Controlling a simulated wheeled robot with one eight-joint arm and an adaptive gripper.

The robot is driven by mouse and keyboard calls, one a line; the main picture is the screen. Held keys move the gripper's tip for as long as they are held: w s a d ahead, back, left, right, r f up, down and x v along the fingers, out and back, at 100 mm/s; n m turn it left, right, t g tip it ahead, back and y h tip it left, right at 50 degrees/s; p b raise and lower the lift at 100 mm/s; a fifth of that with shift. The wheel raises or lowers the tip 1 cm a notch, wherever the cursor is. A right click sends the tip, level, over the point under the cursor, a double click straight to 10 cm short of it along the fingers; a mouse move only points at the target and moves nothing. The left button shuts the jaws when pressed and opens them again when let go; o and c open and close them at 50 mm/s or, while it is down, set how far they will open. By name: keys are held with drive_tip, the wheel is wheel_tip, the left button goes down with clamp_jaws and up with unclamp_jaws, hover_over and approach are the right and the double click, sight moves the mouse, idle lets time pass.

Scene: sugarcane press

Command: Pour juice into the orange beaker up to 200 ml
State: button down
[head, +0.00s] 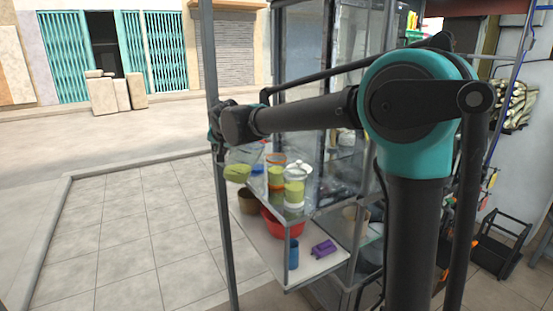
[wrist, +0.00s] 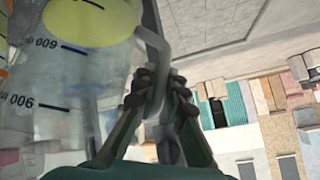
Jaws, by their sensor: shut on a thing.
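My gripper (wrist: 158,95) is shut on the handle (wrist: 156,35) of a clear graduated jug (wrist: 55,75). The wrist picture is upside down; the yellow-green juice (wrist: 95,18) lies in the jug's bottom, below the 600 mark. In the head view the jug (head: 245,156) is in the air at the left of the stall, beside my gripper (head: 217,140). The orange-rimmed beaker (head: 276,158) stands just right of the jug, with green showing in or behind it. Clear walls overlap, so its level and marks cannot be read.
A white-lidded container (head: 298,169) and another vessel with green contents (head: 294,191) stand close by. Below are a red basin (head: 283,228), a brown pot (head: 248,201), a blue cup (head: 292,254) and a purple object (head: 323,248). A metal post (head: 224,225) stands near my gripper.

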drive_tip(key=f+h, duration=0.1)
drive_tip(key=a+f+n+h, duration=0.1)
drive_tip(key=f+h, duration=0.1)
drive_tip(key=shift+a+f+n, duration=0.3)
drive_tip(key=shift+f+n, duration=0.05)
drive_tip(key=shift+n, duration=0.05)
drive_tip(key=shift+d+f, duration=0.1)
drive_tip(key=shift+f, duration=0.05)
drive_tip(key=shift+r, duration=1.5)
drive_tip(key=shift+s, duration=0.1)
